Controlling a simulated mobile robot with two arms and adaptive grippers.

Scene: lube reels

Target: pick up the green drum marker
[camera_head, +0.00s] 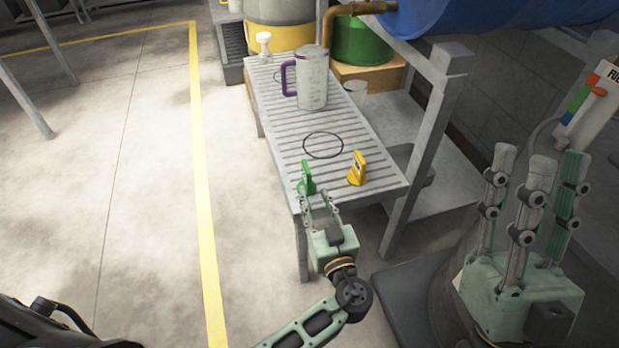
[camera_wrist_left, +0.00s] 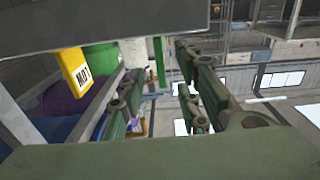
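The green drum marker (camera_head: 307,177) stands at the near left corner of the slatted bench. My left gripper (camera_head: 318,194) is at the bench's front edge, with its fingertips close to the marker's near side. Its fingers are spread. In the left wrist view a thin green upright strip, seemingly the marker (camera_wrist_left: 159,62), shows in the gap between the fingers (camera_wrist_left: 155,85); I cannot tell whether any finger touches it. My right gripper (camera_head: 530,185) is raised at the right, fingers apart and empty.
A yellow marker (camera_head: 357,168) stands on the bench (camera_head: 284,143) to the right of the green one; it also shows in the left wrist view (camera_wrist_left: 76,66). A clear jug with a purple handle (camera_head: 312,78) stands farther back. Bench legs and posts flank the right side. Open floor lies left.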

